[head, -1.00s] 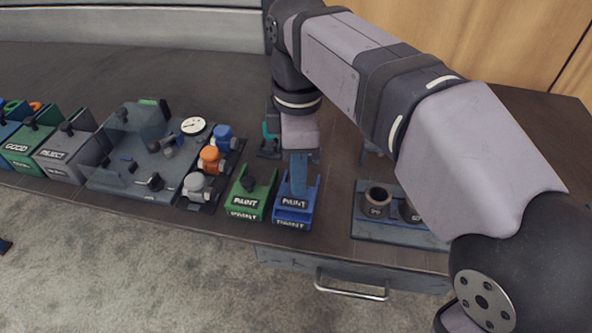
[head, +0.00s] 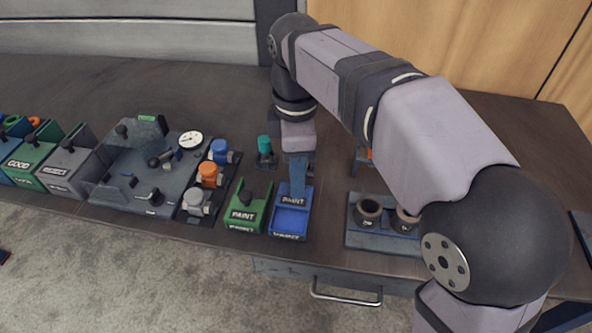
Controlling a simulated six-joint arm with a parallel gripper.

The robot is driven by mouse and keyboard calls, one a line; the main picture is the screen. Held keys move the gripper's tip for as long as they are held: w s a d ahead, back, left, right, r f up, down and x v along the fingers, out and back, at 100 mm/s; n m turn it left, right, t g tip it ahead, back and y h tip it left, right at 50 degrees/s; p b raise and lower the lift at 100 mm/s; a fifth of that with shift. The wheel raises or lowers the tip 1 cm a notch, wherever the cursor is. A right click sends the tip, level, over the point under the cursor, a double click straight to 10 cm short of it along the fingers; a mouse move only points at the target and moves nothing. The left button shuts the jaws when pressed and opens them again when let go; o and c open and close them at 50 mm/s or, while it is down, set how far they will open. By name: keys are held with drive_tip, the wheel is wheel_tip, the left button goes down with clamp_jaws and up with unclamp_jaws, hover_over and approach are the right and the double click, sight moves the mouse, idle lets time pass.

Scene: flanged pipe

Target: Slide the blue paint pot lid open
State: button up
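The blue paint pot (head: 289,237) stands near the front edge of the bench. Its lid (head: 293,201), marked PAINT, sits toward the back of the pot. The front part of the pot's top is uncovered and shows a lighter blue inside. My gripper (head: 298,186) points down onto the lid from behind, with its blue fingers at the lid. The fingers look like one narrow bar and hide the lid's knob, so their opening and grip cannot be made out.
A green paint pot (head: 246,214) with a dark knob stands close on the left. Grey, orange and blue valves (head: 209,174) lie beyond it. A block with dark rings (head: 368,210) is on the right. A drawer handle (head: 345,299) is below the edge.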

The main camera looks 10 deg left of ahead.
drive_tip(key=shift+r, duration=0.1)
drive_tip(key=shift+r+p, duration=0.95)
drive_tip(key=shift+r, duration=2.65)
wheel_tip(320, 180, up, 3)
drive_tip(key=p, duration=0.3)
drive_tip(key=shift+f, duration=0.2)
